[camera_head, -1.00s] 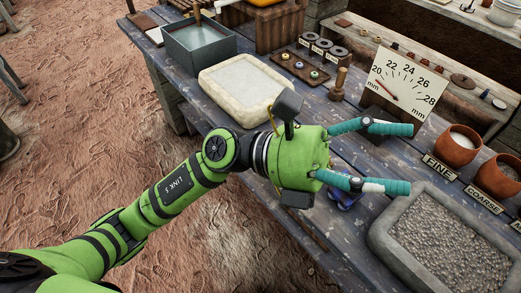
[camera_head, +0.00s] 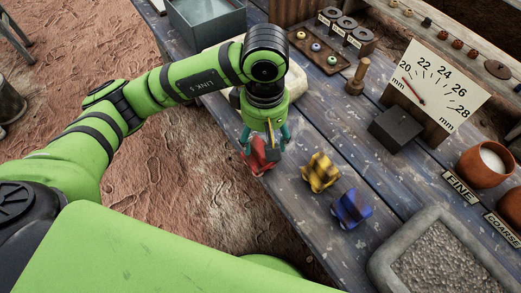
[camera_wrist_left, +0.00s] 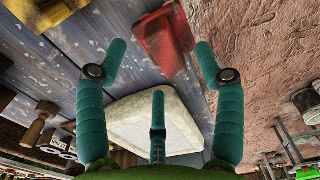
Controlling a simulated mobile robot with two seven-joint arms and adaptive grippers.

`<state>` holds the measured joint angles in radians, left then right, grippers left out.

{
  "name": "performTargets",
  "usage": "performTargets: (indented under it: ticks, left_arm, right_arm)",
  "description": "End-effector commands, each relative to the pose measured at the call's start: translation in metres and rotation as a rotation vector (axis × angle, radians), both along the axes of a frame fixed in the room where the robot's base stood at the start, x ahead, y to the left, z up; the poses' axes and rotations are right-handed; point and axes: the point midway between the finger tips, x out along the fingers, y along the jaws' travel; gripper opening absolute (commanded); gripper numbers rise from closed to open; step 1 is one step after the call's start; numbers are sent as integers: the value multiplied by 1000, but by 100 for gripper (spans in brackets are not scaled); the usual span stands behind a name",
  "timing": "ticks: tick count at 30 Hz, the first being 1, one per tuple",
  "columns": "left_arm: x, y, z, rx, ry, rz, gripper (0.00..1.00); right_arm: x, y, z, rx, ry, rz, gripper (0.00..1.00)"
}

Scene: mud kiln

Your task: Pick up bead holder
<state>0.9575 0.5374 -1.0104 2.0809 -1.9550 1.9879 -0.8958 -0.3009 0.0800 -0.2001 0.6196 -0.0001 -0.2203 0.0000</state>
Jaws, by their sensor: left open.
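Three small blocky pieces that look like bead holders lie near the table's front edge: a red one (camera_head: 257,163), a yellow one with dark stripes (camera_head: 320,172) and a blue one (camera_head: 351,208). My left gripper (camera_head: 265,146) points down over the red one, its teal fingers spread around or just above it and partly hiding it. In the left wrist view the red holder (camera_wrist_left: 163,42) shows beyond the open fingertips (camera_wrist_left: 160,62), between them and nearer the right one. Contact cannot be told. My right gripper is not in view.
A pale stone tray (camera_wrist_left: 150,122) sits close behind the gripper. A dial board (camera_head: 430,88), a dark block (camera_head: 395,127), a wooden stamp (camera_head: 356,78) and a bead tray (camera_head: 318,52) stand farther back. A gravel trough (camera_head: 385,250) is at lower right.

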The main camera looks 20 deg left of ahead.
Motion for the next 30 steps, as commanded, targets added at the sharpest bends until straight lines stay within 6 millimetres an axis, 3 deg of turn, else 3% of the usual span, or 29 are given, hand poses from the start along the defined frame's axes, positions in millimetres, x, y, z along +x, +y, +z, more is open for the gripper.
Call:
performTargets:
  ticks: [4, 9, 17, 22, 30]
  left_arm:
    - [1, 6, -21, 2, 7, 2, 69]
    - [2, 5, -41, -1, 3, 1, 69]
    - [2, 4, -44, -3, 1, 0, 69]
    - [2, 4, -44, -3, 1, 0, 1]
    - [2, 4, -44, -3, 1, 0, 0]
  right_arm:
    - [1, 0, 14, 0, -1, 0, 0]
    - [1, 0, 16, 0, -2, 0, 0]
    - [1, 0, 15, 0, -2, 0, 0]
    - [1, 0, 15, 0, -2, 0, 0]
    - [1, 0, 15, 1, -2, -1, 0]
